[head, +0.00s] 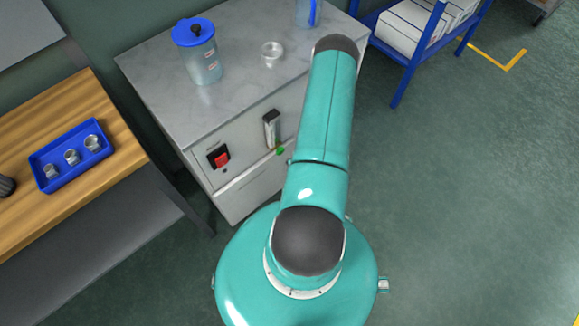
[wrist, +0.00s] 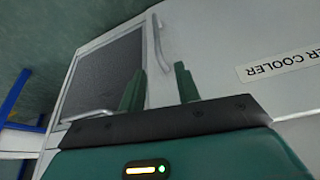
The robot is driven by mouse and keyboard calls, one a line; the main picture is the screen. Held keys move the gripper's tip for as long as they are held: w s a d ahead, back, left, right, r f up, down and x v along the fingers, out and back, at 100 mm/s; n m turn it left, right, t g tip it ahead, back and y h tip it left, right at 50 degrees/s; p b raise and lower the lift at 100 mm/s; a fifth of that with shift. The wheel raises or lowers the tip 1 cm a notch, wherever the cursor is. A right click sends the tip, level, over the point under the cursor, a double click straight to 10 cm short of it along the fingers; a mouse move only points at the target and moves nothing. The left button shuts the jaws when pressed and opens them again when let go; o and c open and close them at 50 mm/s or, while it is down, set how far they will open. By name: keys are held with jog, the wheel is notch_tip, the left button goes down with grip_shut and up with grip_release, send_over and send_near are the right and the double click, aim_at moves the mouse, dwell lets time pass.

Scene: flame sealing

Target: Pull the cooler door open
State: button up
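The cooler is a white cabinet (head: 245,185) with a grey top in the head view; my arm hides part of its front. A curved pale handle (wrist: 160,45) stands beside a dark panel (wrist: 105,72) in a white frame. A second pale bar (wrist: 88,115) crosses the panel's lower left edge. My gripper (wrist: 161,85) is open, its two green fingers apart and empty.
On the cabinet top stand a blue-lidded jug (head: 200,52), a small clear dish (head: 272,52) and a blue-handled vessel (head: 306,12). A wooden bench (head: 120,130) with a blue tray (head: 45,182) is at left. A blue rack (head: 405,75) stands at upper right. Floor at right is clear.

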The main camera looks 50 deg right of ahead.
jog(key=x, duration=1.2)
jog(key=shift+s+d+f, duration=0.1)
jog(key=shift+f, duration=0.2)
grip_shut()
